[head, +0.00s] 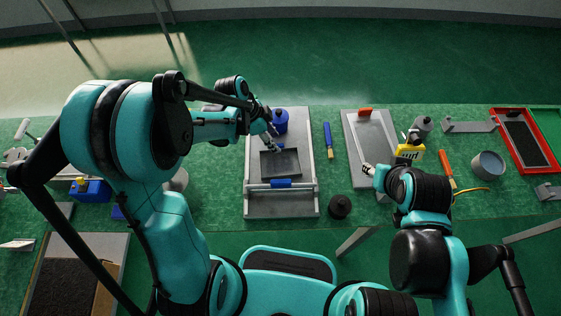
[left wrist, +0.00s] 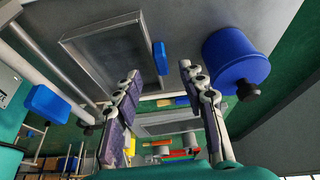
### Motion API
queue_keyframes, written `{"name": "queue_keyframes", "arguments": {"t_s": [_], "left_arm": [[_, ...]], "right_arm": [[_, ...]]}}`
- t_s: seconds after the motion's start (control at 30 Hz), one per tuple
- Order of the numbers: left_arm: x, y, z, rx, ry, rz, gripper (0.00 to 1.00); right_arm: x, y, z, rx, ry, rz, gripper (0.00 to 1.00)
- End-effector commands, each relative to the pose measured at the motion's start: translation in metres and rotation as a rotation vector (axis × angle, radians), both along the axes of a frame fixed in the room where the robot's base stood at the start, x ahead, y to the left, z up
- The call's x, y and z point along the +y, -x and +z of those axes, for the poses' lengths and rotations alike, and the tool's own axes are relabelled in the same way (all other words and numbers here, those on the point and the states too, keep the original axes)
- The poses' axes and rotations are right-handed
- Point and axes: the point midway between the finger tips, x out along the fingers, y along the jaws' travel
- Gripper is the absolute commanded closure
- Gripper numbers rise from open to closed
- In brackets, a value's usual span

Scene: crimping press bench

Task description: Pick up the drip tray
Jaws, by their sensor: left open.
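The drip tray appears to be the dark, shallow rectangular tray (head: 281,163) on the grey press plate (head: 255,205). In the left wrist view the tray (left wrist: 112,62) is at the upper left, with a small blue tab (left wrist: 160,57) by its edge. My left gripper (head: 277,143) is at the tray's far edge. Its two fingers (left wrist: 160,72) are apart with nothing held between them, and the blue tab shows between the tips. I cannot tell whether they touch it. My right gripper (head: 368,169) is small and partly hidden by its arm, over the neighbouring grey board.
A blue cylinder (head: 280,120) stands close beside my left gripper; it also shows in the left wrist view (left wrist: 235,60). A bar with a blue grip (head: 281,184) crosses the near side of the tray. A grey board (head: 365,135), a blue-handled tool (head: 328,137) and a dark knob (head: 340,206) are to the right.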

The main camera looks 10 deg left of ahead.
Motion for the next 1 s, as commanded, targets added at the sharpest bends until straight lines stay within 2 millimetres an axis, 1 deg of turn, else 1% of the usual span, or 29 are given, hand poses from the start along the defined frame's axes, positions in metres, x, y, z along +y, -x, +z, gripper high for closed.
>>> {"name": "queue_keyframes", "arguments": {"t_s": [0.03,0.13,0.23,0.4,0.47,0.5,0.57,0.87,0.97,1.0], "left_arm": [[-0.001,-0.001,-0.014,0.0,0.0,0.0,0.59],[-0.007,-0.003,-0.027,-0.001,0.0,0.0,0.59],[-0.009,-0.004,-0.031,-0.001,0.0,0.001,0.59],[-0.009,-0.003,-0.029,0.0,0.0,0.002,0.59],[-0.009,-0.003,-0.029,0.0,0.0,0.002,0.74],[-0.009,-0.003,-0.029,0.0,0.0,0.002,0.85],[-0.009,-0.003,-0.029,0.0,0.0,0.002,1.0],[-0.009,-0.003,-0.029,0.0,0.0,0.002,1.0],[-0.009,-0.003,-0.024,0.0,0.0,0.002,1.0],[-0.009,-0.003,-0.018,0.0,0.0,0.002,1.0]], "right_arm": [[0.0,0.0,-0.01,0.0,0.0,0.0,0.6],[0.0,0.0,-0.016,0.0,0.0,0.0,0.6],[0.0,0.0,-0.017,0.0,0.0,0.0,0.6],[0.0,0.0,-0.016,0.0,0.0,0.0,0.6],[0.0,0.0,-0.016,0.0,0.0,0.0,0.6],[0.0,0.0,-0.016,0.0,0.0,0.0,0.6],[0.0,0.0,-0.016,0.0,0.0,0.0,0.6],[0.0,0.0,-0.016,0.0,0.0,0.0,0.6],[0.0,0.0,-0.013,0.0,0.0,0.0,0.6],[0.0,0.0,-0.01,0.0,0.0,0.0,0.6]]}}
